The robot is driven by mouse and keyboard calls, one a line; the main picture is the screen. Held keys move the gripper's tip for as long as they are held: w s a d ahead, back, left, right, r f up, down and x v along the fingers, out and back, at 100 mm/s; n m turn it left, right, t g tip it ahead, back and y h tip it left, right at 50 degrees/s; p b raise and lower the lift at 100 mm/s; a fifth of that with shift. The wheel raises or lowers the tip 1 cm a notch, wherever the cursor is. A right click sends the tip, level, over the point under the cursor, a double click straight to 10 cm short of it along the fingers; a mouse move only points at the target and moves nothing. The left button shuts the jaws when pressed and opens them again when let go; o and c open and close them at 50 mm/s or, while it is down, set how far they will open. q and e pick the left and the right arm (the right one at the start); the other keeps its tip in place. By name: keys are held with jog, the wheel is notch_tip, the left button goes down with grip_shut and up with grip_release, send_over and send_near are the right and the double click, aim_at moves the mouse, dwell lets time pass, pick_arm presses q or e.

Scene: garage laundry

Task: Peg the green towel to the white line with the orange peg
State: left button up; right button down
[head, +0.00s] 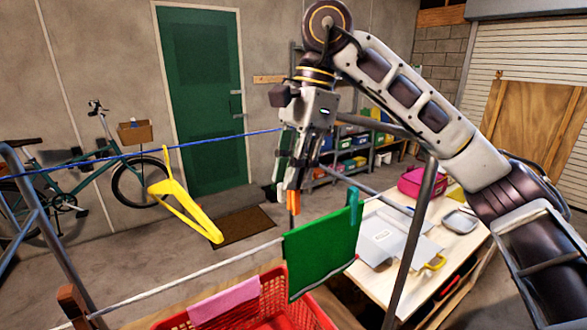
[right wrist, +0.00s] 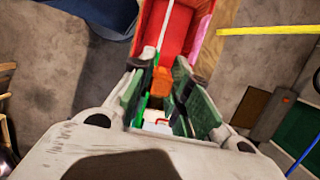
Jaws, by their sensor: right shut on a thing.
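The green towel (head: 322,252) hangs over the white line (head: 210,266), in the lower middle of the head view. A green peg (head: 354,208) stands at its upper right corner. My right gripper (head: 292,182) points down above the towel's upper left part, shut on the orange peg (head: 293,203). The peg hangs below the fingertips, apart from the towel in the head view. In the right wrist view the orange peg (right wrist: 184,82) shows between the fingertips, with the white line (right wrist: 164,28) beside it. My left gripper is out of view.
A yellow hanger (head: 180,200) hangs on a blue line (head: 90,165) at left. A work table (head: 465,245) stands at right, behind a grey post (head: 412,240).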

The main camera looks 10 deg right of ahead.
aim_at(293, 204)
jog(key=shift+w+d+b+x, duration=0.1)
jog(key=shift+d+b+x, duration=0.1)
jog(key=shift+b+x, duration=0.55)
jog(key=shift+w+d+b+x, duration=0.15)
jog(key=shift+b+x, duration=0.35)
jog(key=shift+x, duration=0.55)
jog(key=shift+d+b+x, duration=0.25)
jog(key=shift+b+x, duration=0.35)
jog(key=shift+x, duration=0.25)
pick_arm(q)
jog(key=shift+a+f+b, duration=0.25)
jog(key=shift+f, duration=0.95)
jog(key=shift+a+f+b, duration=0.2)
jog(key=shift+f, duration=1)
pick_arm(e)
jog(key=shift+x, duration=0.75)
jog(key=shift+d+f+b, duration=0.15)
jog(key=shift+f+b, duration=0.45)
jog(key=shift+f, duration=0.35)
jog(key=c, duration=1.8)
grip_release()
jog(key=o, duration=0.5)
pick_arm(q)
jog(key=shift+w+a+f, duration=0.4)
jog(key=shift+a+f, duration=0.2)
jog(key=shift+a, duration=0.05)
